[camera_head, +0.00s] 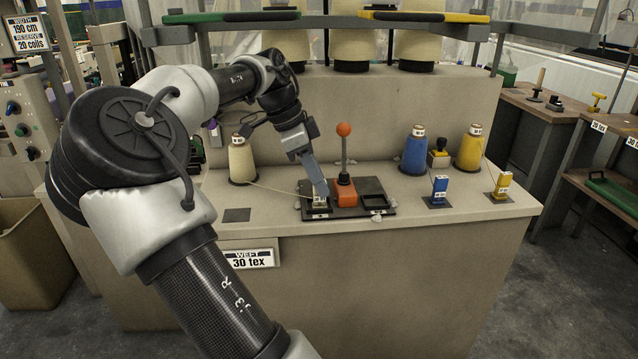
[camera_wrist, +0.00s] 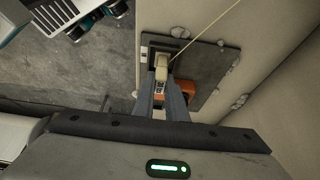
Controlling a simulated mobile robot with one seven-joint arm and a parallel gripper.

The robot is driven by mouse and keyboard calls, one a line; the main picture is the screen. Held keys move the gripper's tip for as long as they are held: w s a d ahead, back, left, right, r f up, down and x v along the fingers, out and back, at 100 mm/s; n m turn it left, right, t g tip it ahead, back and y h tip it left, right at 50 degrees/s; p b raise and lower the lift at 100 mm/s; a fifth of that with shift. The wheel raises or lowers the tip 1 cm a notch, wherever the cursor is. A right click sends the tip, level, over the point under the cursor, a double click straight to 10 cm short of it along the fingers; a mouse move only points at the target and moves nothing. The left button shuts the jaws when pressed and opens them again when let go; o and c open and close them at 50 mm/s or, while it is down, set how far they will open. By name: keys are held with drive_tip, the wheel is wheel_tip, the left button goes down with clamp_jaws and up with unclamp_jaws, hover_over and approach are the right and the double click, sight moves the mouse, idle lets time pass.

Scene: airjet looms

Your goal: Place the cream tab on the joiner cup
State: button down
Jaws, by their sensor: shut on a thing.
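My gripper (camera_head: 321,192) points down at the left end of the joiner's dark plate (camera_head: 347,211). It is shut on the cream tab (camera_wrist: 161,66), which shows between the fingertips in the wrist view. In the head view the tab (camera_head: 320,200) is small and partly hidden by the fingers. It is at the left cup of the joiner; I cannot tell whether it touches the cup. An orange block (camera_head: 345,192) with an orange-balled lever stands mid-plate. A square cup (camera_head: 374,198) on its right looks empty. A thread runs from the cream cone (camera_head: 241,160) to the tab.
Blue cone (camera_head: 414,152) and yellow cone (camera_head: 469,148) stand at the right, with a blue tab (camera_head: 439,188) and a yellow tab (camera_head: 502,184) before them. A bare dark pad (camera_head: 237,215) lies at left. The upright lever (camera_head: 344,150) is close beside my gripper.

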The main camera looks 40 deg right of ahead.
drive_tip(key=c, duration=1.8)
unclamp_jaws()
drive_tip(key=shift+o, duration=0.2)
